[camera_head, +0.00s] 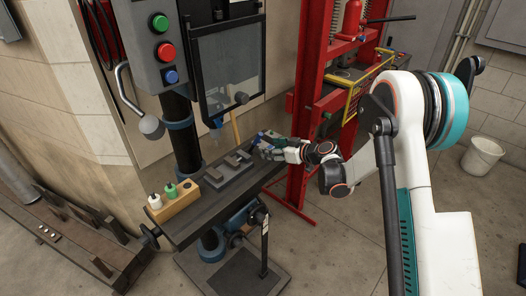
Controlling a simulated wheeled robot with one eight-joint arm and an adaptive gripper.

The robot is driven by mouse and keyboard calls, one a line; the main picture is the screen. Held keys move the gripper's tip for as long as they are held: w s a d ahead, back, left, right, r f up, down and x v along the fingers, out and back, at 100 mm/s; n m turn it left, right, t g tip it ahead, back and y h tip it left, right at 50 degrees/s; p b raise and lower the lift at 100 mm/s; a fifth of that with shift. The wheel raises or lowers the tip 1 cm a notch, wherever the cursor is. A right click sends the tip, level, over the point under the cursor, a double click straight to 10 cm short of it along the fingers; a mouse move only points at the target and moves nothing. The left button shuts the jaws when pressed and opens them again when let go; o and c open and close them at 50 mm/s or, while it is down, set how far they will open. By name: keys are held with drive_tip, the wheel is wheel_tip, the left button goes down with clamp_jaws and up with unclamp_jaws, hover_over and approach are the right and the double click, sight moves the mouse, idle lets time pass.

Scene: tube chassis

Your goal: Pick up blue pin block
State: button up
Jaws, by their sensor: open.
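My gripper (266,147) reaches in from the right over the far right end of the dark machine table (198,218). It is open. A small dark-blue patch shows at its fingers; I cannot tell whether it is the blue pin block or part of the gripper. No other blue pin block can be made out clearly. The gripper hides what lies directly under and behind it, and I cannot tell whether it touches anything.
A grey vise-like fixture (232,172) sits on the table left of my gripper. A wooden block (178,207) with a white bottle (155,201) and a green bottle (170,191) stands at the near-left end. A red frame (303,150) rises close behind my gripper.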

sight(267, 146)
drive_tip(key=b+x, duration=0.1)
drive_tip(key=x, duration=0.2)
drive_tip(key=shift+w+a+f, duration=0.1)
drive_tip(key=shift+a+f, duration=0.05)
drive_tip(key=c, duration=1.3)
drive_tip(key=shift+o, duration=0.2)
